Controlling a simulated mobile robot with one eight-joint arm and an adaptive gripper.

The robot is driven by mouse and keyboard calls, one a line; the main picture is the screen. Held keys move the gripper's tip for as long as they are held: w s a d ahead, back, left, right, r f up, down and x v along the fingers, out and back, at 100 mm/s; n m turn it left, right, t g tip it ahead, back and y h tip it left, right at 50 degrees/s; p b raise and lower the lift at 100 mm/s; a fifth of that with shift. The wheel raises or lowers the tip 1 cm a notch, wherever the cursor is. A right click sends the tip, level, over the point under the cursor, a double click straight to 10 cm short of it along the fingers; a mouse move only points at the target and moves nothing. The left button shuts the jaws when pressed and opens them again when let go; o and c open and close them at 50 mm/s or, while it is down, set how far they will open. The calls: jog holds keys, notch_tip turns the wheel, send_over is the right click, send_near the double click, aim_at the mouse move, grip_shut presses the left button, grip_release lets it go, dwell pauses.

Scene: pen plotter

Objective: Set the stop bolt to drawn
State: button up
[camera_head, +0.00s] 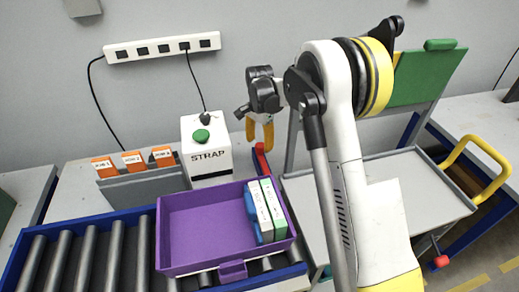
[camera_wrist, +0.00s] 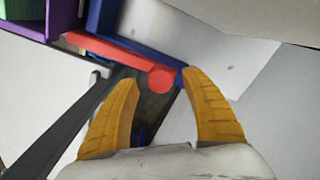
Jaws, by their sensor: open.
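A red bar with a round end (camera_wrist: 160,80), which looks like the stop bolt, lies along a blue rail in the wrist view. Its red also shows in the head view (camera_head: 262,160), just below my gripper (camera_head: 259,146). My gripper's two yellow fingers are open in the wrist view (camera_wrist: 160,76), one on each side of the round end. I cannot tell whether they touch it. Part of the bar's far end is close to the purple tray (camera_head: 185,213) on the roller conveyor.
The tray holds white-and-green boxes (camera_head: 267,212) and a blue item. A white STRAP box (camera_head: 207,150) stands left of my gripper. A grey cart (camera_head: 390,180) with a yellow handle (camera_head: 487,150) stands to the right. A red knob (camera_head: 441,261) hangs below it.

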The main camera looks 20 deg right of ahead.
jog(key=shift+f, duration=1.05)
jog(key=shift+c, duration=0.4)
grip_shut()
jog(key=shift+w, duration=0.1)
jog(key=w, duration=0.4)
jog(key=shift+r, duration=0.1)
